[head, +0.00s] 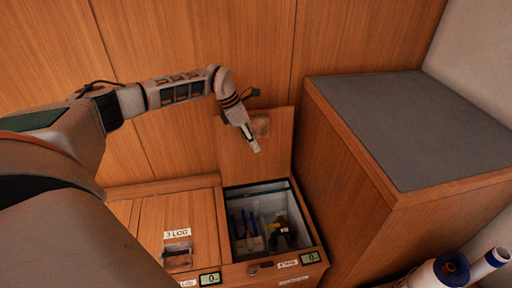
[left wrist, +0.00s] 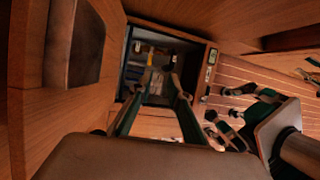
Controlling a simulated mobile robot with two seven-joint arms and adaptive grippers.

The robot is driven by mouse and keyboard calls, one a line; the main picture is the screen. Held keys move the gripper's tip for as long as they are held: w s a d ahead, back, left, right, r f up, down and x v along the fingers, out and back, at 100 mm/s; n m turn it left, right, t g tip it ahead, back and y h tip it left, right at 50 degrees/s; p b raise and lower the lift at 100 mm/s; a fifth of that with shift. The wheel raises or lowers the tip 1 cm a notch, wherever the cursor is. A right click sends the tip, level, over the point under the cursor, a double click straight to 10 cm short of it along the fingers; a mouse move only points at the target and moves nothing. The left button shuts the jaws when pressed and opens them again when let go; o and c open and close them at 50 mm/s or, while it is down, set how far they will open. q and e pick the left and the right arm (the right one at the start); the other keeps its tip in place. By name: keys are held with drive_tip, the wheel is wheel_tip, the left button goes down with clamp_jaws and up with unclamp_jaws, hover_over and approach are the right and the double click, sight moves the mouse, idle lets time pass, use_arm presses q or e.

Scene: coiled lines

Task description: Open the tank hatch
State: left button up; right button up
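One hatch lid (head: 240,150) stands raised against the panelled wall in the head view, with a small latch plate on it. Below it an open compartment (head: 234,188) holds blue-handled tools and dark items. To its left a closed wooden hatch (head: 150,222) is labelled "3 LOG"; no label that I can read says tank. My left gripper (head: 254,148) is in front of the raised lid, pointing down, its fingers apart and empty; they also show in the left wrist view (left wrist: 160,78). My right gripper (left wrist: 222,112) shows at the right there, fingers spread, apparently empty.
A tall wooden cabinet with a grey top (head: 410,125) stands right of the open compartment. Small digital displays (head: 210,279) sit on the bench's front edge. White and blue cylindrical objects (head: 448,270) lie at the lower right.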

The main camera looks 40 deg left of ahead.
use_arm(q)
drive_tip(key=v, duration=1)
drive_tip(key=shift+c, duration=0.4)
